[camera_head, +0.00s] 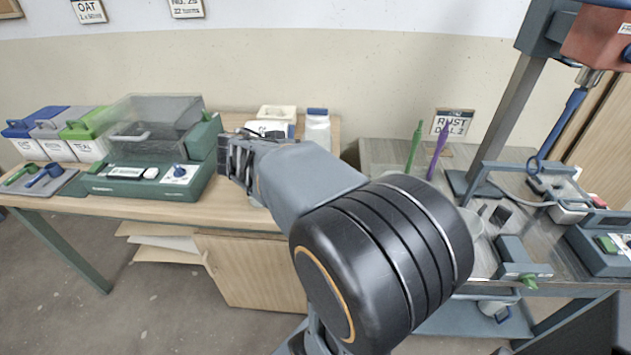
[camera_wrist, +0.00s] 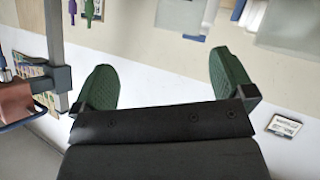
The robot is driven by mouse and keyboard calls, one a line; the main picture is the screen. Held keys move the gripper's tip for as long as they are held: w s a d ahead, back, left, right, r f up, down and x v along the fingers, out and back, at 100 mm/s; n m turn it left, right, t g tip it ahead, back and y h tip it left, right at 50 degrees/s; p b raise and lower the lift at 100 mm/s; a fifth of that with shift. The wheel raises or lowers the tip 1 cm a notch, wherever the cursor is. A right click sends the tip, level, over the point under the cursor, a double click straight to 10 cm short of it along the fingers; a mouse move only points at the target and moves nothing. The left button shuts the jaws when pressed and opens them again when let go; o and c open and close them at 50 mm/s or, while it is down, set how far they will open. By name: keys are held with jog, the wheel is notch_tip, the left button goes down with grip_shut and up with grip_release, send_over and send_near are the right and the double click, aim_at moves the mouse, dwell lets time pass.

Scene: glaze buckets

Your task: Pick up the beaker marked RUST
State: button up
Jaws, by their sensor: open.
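My gripper (camera_head: 232,158) is raised over the left bench, close to the scale's right side. I cannot make out a beaker marked RUST in either view.
A green scale with a clear cover (camera_head: 150,125) and lidded bins (camera_head: 60,130) stand on the left bench (camera_head: 235,205). A white jar (camera_head: 318,130) and a cream tub (camera_head: 276,118) stand behind my gripper. A mixer stand (camera_head: 510,100) rises on the right bench.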

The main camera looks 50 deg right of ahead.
jog(key=w+d+m+t+h+b, duration=0.1)
jog(key=w+d+m+h+b, duration=0.35)
jog(key=d+h, duration=0.2)
jog(key=b, duration=0.1)
send_near(324, 138)
jog(key=shift+y, duration=0.35)
jog(key=shift+w+d+r, duration=0.1)
jog(key=shift+w+d, duration=0.1)
jog(key=shift+d, duration=1.2)
jog(key=shift+w+d+r, duration=0.1)
jog(key=shift+w+d, duration=0.1)
jog(key=shift+d, duration=1.25)
jog(key=shift+c, duration=0.5)
jog(key=shift+f, duration=0.1)
jog(key=c, duration=1.5)
